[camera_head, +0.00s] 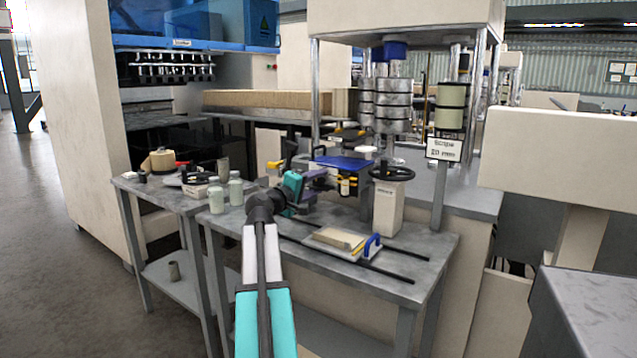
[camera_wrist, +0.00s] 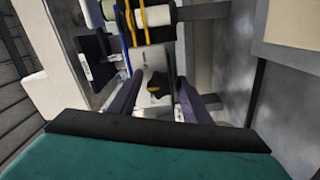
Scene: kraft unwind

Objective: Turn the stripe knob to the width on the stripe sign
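The stripe sign (camera_head: 443,149) is a white plate at the right in the head view. Its small print seems to read "Stripe 20 mm". A black lobed knob (camera_wrist: 157,87), apparently the stripe knob, shows on a pale surface in the wrist view. My gripper (camera_head: 321,178) is at the small roller unit on the table in the head view. In the wrist view my gripper (camera_wrist: 160,94) has its two dark purple fingers apart, with the knob seen between them. I cannot tell whether they touch it. The knob's setting is not readable.
A white roller with yellow bands (camera_wrist: 155,16) lies just beyond the knob. A pad with a blue handle (camera_head: 372,245) lies on the table. Pale jars (camera_head: 236,188) stand at the left.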

